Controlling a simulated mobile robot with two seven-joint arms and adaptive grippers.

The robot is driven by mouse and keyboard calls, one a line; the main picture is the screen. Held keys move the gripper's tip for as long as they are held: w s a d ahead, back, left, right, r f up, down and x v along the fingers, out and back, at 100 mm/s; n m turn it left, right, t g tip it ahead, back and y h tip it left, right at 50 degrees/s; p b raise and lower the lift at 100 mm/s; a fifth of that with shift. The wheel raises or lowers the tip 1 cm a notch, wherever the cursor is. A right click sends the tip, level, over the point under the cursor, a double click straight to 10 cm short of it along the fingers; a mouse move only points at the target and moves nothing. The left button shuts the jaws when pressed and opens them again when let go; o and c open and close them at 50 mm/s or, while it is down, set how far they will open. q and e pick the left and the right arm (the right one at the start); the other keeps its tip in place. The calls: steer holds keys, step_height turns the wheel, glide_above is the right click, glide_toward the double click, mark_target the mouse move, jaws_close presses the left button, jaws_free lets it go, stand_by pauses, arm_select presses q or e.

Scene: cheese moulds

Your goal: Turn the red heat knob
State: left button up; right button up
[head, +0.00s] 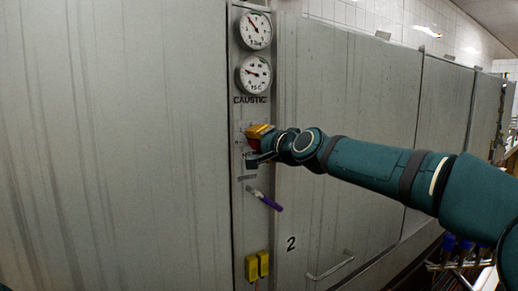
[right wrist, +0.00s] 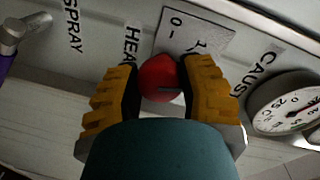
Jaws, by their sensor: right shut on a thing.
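The red heat knob (right wrist: 161,80) sits on a light panel plate below the dials, beside a partly covered label that starts "HEA". It also shows as a small red patch (head: 254,145) in the head view, mostly covered by my gripper. My right gripper (right wrist: 160,75) is shut on the knob, with one yellow-padded finger on each side of it. In the head view the right gripper (head: 258,145) reaches the panel from the right. A dark mark shows on the knob's face. My left gripper is not in view.
Two round dials (head: 254,74) sit above the knob over the word "CAUSTIC". A purple-handled lever (head: 265,199) sticks out below my gripper. Yellow switches (head: 257,265) are lower on the panel. Large grey doors (head: 120,140) flank the panel.

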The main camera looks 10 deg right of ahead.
steer(key=m, duration=0.4)
steer(key=shift+y, duration=0.3)
steer(key=shift+m+y+b, duration=0.3)
steer(key=shift+m, duration=1.2)
steer(key=o, duration=1.2)
steer(key=shift+a, duration=0.1)
steer(key=shift+s+d+r, duration=0.1)
steer(key=shift+s+d, duration=0.15)
steer(key=shift+d, duration=0.05)
steer(key=v, duration=1.1)
steer(key=shift+s, duration=0.15)
